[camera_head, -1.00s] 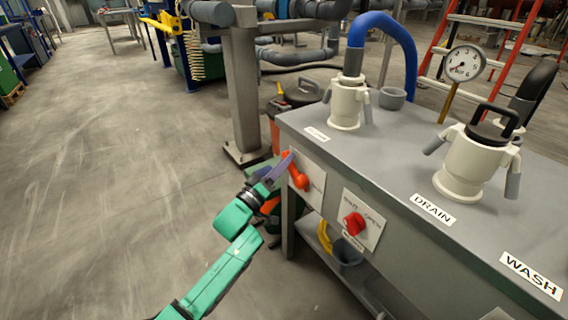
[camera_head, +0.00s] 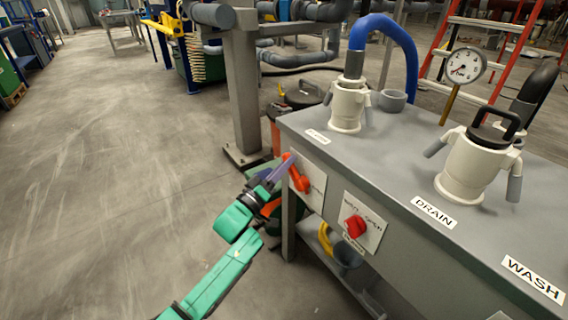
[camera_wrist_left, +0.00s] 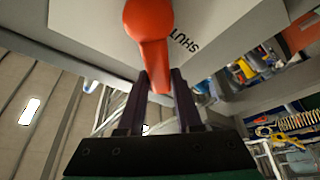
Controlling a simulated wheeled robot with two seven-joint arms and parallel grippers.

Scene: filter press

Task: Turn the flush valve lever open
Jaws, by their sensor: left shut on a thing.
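The orange-red flush valve lever (camera_head: 299,181) is on a pale plate (camera_head: 314,184) on the left end of the grey bench's front face. My left gripper (camera_head: 284,168) reaches it from the left and is shut on it. In the left wrist view, the lever (camera_wrist_left: 149,38) comes down from the top and its narrow end sits between the two dark fingers (camera_wrist_left: 161,92). The word SHUT shows on the plate to the right of the lever there. The rest of the plate's lettering is unclear. My right gripper is not in view.
A second red knob (camera_head: 355,226) sits on its own plate to the right. The grey bench top (camera_head: 390,150) carries white fittings, a blue hose (camera_head: 400,38) and a gauge (camera_head: 463,65). A bench leg stands below the lever. The floor to the left is clear.

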